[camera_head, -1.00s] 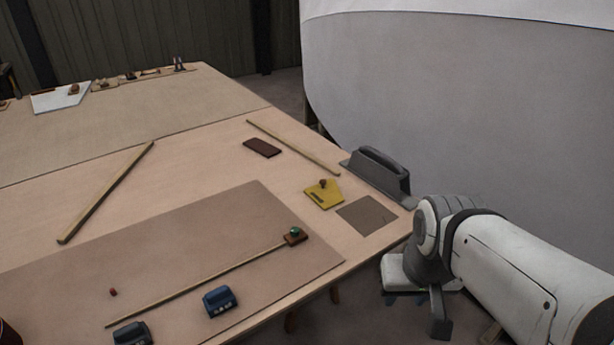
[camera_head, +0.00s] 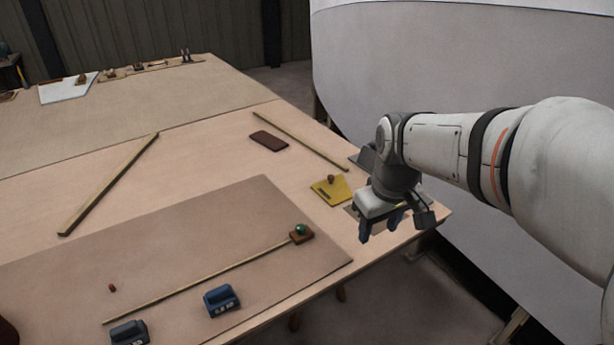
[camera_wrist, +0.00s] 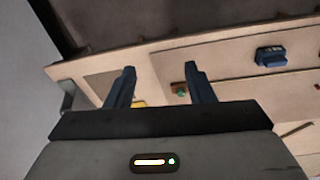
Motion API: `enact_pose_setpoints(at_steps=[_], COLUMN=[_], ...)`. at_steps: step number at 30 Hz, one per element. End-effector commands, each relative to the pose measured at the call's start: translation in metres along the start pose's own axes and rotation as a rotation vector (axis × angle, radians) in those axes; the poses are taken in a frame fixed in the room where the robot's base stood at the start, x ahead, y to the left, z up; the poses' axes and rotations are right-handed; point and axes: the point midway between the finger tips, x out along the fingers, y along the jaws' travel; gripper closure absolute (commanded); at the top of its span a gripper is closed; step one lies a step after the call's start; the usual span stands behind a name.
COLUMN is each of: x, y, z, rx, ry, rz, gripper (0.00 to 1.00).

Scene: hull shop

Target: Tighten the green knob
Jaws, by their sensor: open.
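The green knob (camera_head: 300,229) sits on a small brown block (camera_head: 306,239) at the right end of a long thin wooden strip (camera_head: 205,279). The strip lies on a brown mat on the table. In the wrist view the green knob (camera_wrist: 181,91) shows just left of the right finger, partly close to its edge. My gripper (camera_head: 382,226) is open and empty, above the table's right edge, to the right of the knob and apart from it. In the wrist view my gripper (camera_wrist: 160,78) shows two blue fingers spread apart.
A yellow plate (camera_head: 325,192) with a brown knob lies behind my gripper. A dark red block (camera_head: 268,141) lies further back. A pale hull (camera_head: 450,70) rises beyond the table.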

Motion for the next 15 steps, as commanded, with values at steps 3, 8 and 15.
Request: enact_pose_setpoints(at_steps=[3, 8, 15], x=[0.027, 0.067, 0.143], y=[0.003, -0.003, -0.026], z=[-0.057, -0.129, -0.216], rx=[-0.204, -0.483, -0.870], ry=[-0.030, -0.059, -0.091], rz=[-0.022, -0.052, -0.104], gripper=[0.51, 0.51, 0.51])
